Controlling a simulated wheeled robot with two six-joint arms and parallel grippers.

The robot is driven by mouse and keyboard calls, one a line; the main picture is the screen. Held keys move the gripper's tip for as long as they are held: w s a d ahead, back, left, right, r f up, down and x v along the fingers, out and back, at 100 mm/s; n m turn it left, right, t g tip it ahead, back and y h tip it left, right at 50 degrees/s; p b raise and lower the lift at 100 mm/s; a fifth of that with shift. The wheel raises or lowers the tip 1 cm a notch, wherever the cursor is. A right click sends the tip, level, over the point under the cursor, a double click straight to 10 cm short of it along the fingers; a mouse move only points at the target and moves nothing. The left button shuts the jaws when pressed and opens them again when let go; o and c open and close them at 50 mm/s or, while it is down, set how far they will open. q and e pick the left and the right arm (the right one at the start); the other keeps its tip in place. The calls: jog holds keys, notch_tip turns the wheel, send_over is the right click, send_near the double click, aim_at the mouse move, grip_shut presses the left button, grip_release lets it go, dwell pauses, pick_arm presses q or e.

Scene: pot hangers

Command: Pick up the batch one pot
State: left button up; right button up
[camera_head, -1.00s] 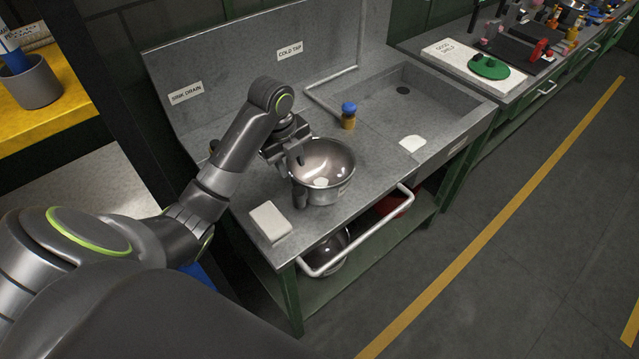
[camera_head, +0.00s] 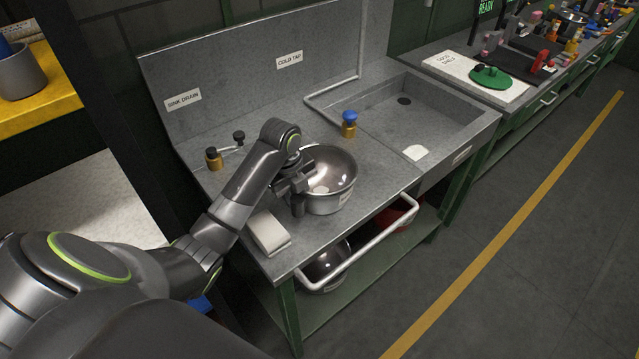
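A shiny metal pot (camera_head: 338,181) sits on the grey sink counter, near its front edge. A second metal pot (camera_head: 327,268) is on the shelf below and partly hidden by the counter. No batch label is readable on either. My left gripper (camera_head: 298,203) is at the left rim of the upper pot, pointing down. Its fingers are small and dark here, and I cannot tell whether they are closed on the rim. My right gripper is not in view.
A white block (camera_head: 268,232) lies left of the pot. A blue-topped brass valve (camera_head: 349,124) stands behind it, and another brass fitting (camera_head: 214,158) is further left. A white rail (camera_head: 372,243) runs along the front. The sink basin (camera_head: 420,110) is to the right.

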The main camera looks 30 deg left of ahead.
pick_arm(q)
jog(key=shift+f, duration=0.25)
grip_shut()
jog(key=shift+w, duration=0.1)
dwell(1.2)
